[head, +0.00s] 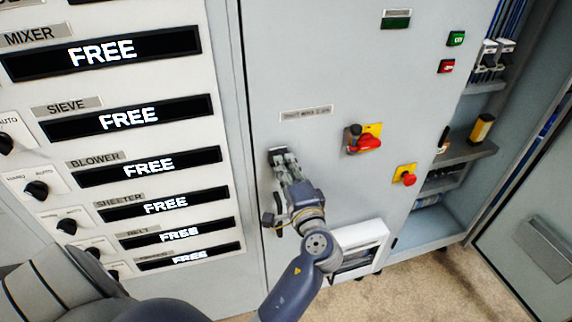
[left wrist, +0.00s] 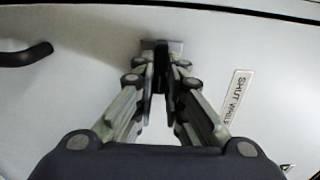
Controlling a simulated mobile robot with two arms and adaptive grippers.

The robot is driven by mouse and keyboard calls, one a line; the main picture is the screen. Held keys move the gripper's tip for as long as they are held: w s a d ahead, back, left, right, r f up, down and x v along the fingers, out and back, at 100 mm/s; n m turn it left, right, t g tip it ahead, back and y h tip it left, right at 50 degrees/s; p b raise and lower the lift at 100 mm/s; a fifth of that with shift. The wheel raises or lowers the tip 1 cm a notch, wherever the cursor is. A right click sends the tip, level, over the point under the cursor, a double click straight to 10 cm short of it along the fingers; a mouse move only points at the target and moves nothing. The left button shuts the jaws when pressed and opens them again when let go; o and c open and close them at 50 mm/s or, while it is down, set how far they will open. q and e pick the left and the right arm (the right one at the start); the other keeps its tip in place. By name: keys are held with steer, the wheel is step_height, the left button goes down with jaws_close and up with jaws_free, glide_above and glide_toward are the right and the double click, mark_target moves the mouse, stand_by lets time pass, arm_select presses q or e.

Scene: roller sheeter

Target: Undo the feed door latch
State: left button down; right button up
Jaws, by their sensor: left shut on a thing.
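A pale grey cabinet door (head: 340,60) fills the middle of the head view. My left gripper (head: 280,160) reaches up to a small latch (head: 278,150) near the door's left edge. In the left wrist view the fingers of the left gripper (left wrist: 162,85) are closed on the dark lever of the latch, whose grey mounting plate (left wrist: 154,45) shows just beyond the fingertips. The fingers hide most of the lever, so its angle is hard to tell. The door looks closed along this edge. My right gripper is not in view.
A black handle (left wrist: 28,55) sticks out beside the latch. A white-framed box (head: 372,237) is below. Displays reading FREE (head: 130,116) line the left panel.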

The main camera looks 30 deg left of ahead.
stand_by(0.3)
arm_select(q)
steer(key=c, duration=1.7)
jaws_free()
steer(key=shift+o, duration=0.2)
